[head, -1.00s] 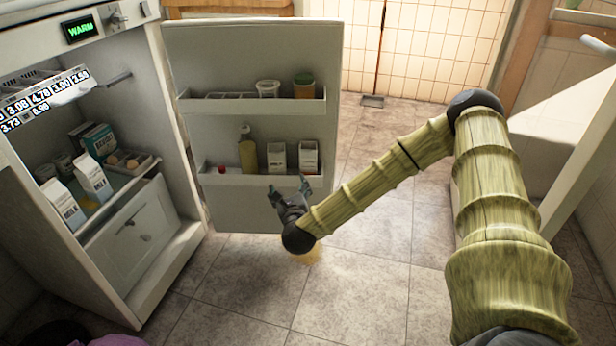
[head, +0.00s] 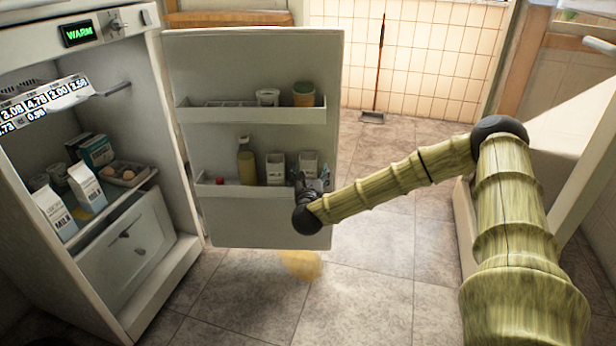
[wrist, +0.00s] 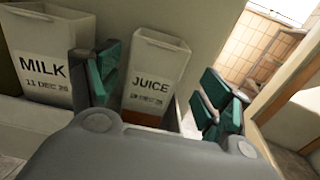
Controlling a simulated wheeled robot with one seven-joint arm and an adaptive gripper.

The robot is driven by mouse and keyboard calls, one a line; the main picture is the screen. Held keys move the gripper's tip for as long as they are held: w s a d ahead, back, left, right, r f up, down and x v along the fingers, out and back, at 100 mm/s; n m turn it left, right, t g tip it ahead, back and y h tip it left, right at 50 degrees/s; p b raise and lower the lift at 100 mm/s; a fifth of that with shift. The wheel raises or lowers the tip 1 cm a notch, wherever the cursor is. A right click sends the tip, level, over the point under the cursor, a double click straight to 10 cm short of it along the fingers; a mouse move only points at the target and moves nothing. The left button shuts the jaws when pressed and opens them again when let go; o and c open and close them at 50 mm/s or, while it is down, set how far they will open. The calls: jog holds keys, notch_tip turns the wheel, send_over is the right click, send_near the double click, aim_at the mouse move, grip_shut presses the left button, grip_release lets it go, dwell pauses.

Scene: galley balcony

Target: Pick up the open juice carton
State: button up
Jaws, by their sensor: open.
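The juice carton (wrist: 155,68) is white, marked JUICE, with an open top. It stands in the lower door shelf of the open fridge, and it also shows in the head view (head: 308,161), its lower part hidden by my gripper. My gripper (wrist: 162,72) is open, with its teal-padded fingers to the left and right of the juice carton in the wrist view. The right finger is clearly apart from it; I cannot tell whether the left one touches. In the head view my gripper (head: 313,184) is at the door shelf's right end.
A similar MILK carton (wrist: 45,68) stands close left of the left finger. A bottle (head: 247,162) stands farther left on the lower door shelf (head: 232,190). Two more milk cartons (head: 86,188) are inside the fridge. A yellow spill (head: 300,265) lies on the floor.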

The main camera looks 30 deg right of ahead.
jog(key=shift+w+a+b+x, duration=0.15)
jog(key=shift+b+x, duration=0.15)
jog(key=shift+x, duration=0.85)
jog(key=shift+w+a+b+x, duration=0.15)
jog(key=shift+b+x, duration=0.15)
jog(key=shift+x, duration=0.85)
jog(key=shift+s, duration=0.1)
jog(key=shift+c, duration=0.2)
jog(key=c, duration=1.1)
jog(key=shift+r, duration=0.15)
